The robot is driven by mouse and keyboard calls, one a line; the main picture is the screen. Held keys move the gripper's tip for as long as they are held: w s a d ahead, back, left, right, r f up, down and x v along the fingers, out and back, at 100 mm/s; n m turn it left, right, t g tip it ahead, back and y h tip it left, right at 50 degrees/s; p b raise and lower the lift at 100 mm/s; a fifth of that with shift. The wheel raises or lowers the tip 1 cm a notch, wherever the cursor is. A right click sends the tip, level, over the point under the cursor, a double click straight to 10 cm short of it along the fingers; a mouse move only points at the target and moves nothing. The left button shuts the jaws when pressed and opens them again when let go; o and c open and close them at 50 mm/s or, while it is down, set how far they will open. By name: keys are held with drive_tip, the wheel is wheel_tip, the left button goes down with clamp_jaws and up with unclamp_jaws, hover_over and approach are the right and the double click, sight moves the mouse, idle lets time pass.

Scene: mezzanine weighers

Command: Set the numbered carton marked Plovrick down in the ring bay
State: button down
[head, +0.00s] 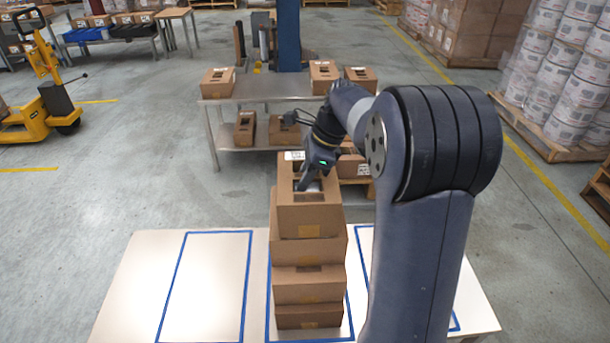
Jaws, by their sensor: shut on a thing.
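My gripper (309,186) reaches down into the open top of a brown carton (309,222) and is shut on it. This carton is at the top of a stack of several brown cartons (308,290); I cannot tell whether it rests on the one below. No name or number is readable, so I cannot tell which is Plovrick. The stack stands in the middle blue-taped bay of a white table (119,307). The left bay (205,285) is empty. The right bay (364,240) is mostly hidden behind my arm. No ring mark shows on any bay.
A metal bench (269,90) behind holds cartons on its top and lower shelf, with a blue column (289,35) at its back. A yellow pallet truck (45,110) stands at left. Wrapped white tubs (560,85) stand at right. Floor at left is open.

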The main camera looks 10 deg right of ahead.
drive_tip(key=shift+f, duration=0.25)
drive_tip(key=c, duration=1.2)
unclamp_jaws()
drive_tip(key=shift+o, duration=0.2)
drive_tip(key=v, duration=1.1)
drive_tip(key=shift+a, duration=0.1)
drive_tip(key=x, duration=1.1)
drive_tip(key=shift+r, duration=0.25)
